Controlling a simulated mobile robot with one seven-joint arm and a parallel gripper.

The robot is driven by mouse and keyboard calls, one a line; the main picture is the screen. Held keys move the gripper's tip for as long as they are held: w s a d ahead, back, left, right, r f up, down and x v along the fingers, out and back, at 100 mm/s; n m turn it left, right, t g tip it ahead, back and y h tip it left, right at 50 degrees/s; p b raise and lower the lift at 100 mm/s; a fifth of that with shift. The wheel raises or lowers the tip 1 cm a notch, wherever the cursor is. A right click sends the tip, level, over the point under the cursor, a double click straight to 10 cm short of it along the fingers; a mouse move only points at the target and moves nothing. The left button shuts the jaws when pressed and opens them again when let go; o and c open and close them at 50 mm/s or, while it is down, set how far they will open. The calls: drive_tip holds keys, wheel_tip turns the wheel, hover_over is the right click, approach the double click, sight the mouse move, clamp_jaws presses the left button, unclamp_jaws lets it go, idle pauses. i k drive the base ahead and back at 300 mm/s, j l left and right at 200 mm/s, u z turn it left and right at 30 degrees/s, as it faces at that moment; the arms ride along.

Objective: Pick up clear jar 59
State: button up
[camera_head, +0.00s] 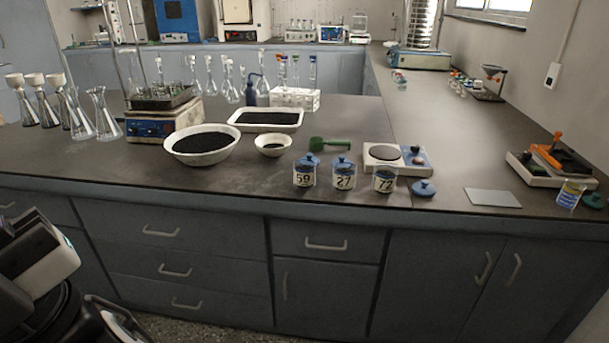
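Clear jar 59 (304,174) stands upright on the dark bench top near its front edge. It is a small clear jar with a pale label reading 59 and a blue knobbed lid on top. It is the leftmost of three similar jars in a row. Parts of my own arm and body show at the lower left, well away from the jar and in front of the bench. I cannot make out my gripper's fingers in this view.
Jar 27 (343,175) stands close to the right of jar 59, then open jar 72 (384,180), with a blue lid (424,188) beside it. Behind are a green scoop (330,144), a small bowl (273,146) and a balance (383,156). A large bowl (200,152) stands left.

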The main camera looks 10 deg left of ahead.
sight(303, 166)
drive_tip(key=i+l+u, duration=0.2)
drive_tip(key=i+u, duration=0.2)
drive_tip(key=i+l+u, duration=0.75)
